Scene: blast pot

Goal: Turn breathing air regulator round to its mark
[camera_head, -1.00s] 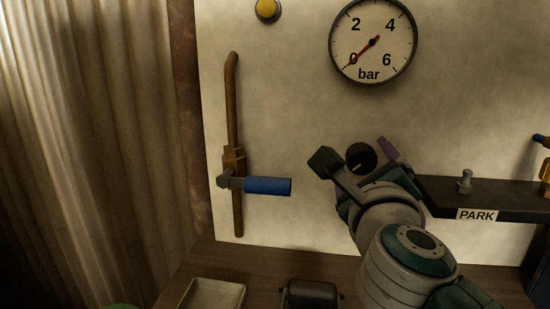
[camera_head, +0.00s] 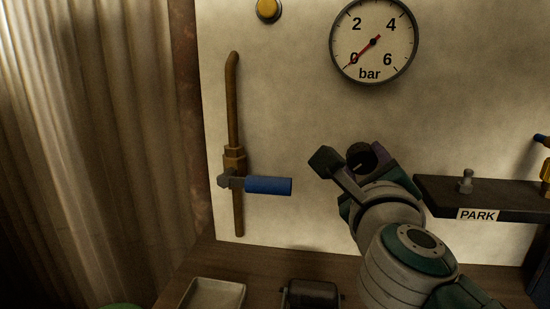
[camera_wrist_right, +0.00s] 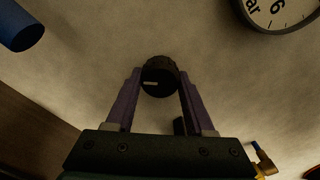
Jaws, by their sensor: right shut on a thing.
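The breathing air regulator looks to be the round black knob (camera_head: 361,155) on the pale wall panel, below and left of the gauge. In the right wrist view the knob (camera_wrist_right: 159,78) sits between my two purple fingers, with a short pale line on its face lying near level. My right gripper (camera_wrist_right: 159,84) is shut on it. In the head view my right gripper (camera_head: 358,162) comes from below and partly covers the knob. I cannot make out the target mark. My left gripper is not in view.
The bar gauge (camera_head: 373,41) above has its red needle near 0. A blue-handled valve (camera_head: 267,186) on a brown pipe is to the left. A dark shelf marked PARK (camera_head: 478,215) is to the right. A tray (camera_head: 213,295) and a dark box (camera_head: 311,294) are below.

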